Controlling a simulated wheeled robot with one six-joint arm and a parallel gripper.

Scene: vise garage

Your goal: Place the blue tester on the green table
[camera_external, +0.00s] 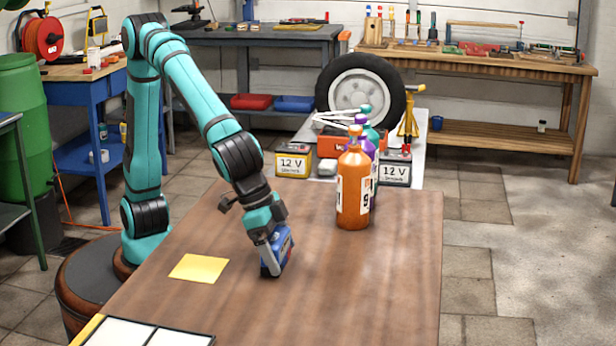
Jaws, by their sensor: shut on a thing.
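The blue tester (284,246) is a small blue block with dark parts. My gripper (270,262) points down and is shut on it. The tester is at or just above the brown wooden tabletop (340,290); I cannot tell whether it touches. A table with a green frame (30,190) is partly in view at the left edge, and most of its top is cut off.
A yellow sheet (199,268) lies left of the gripper. Orange and purple bottles (354,190) stand behind to the right. Two 12 V batteries (293,163) and a wheel (358,88) are farther back. A blue workbench (88,92) and green barrel (20,100) are at left. The front right tabletop is clear.

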